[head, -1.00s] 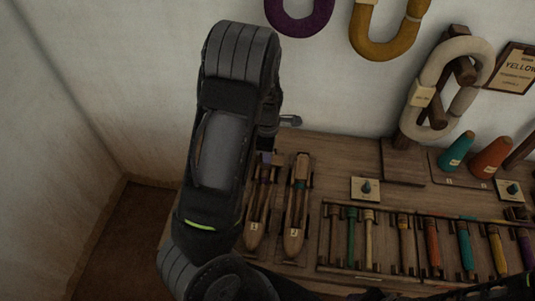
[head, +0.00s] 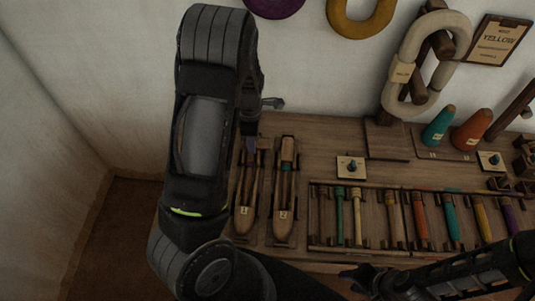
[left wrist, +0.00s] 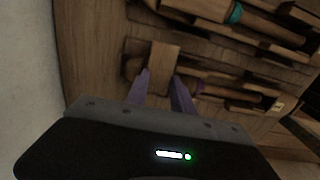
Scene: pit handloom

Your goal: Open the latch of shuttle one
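Shuttle one, the left of two wooden boat-shaped shuttles (head: 244,215), lies on the table and has purple thread; it also shows in the left wrist view (left wrist: 235,94). Its label is too small to read surely. My left gripper (head: 250,148) is over its far end. In the left wrist view, the two purple fingers (left wrist: 160,92) are spread apart. A small wooden block (left wrist: 163,62), perhaps the latch, lies just beyond and between the tips. I cannot tell whether they touch it. My right gripper (head: 360,280) is low in the head view, its fingers unclear.
A second shuttle (head: 284,205) with teal thread lies close to the right. Further right, a rack (head: 315,225) holds several coloured bobbins. A wall closes the left and back.

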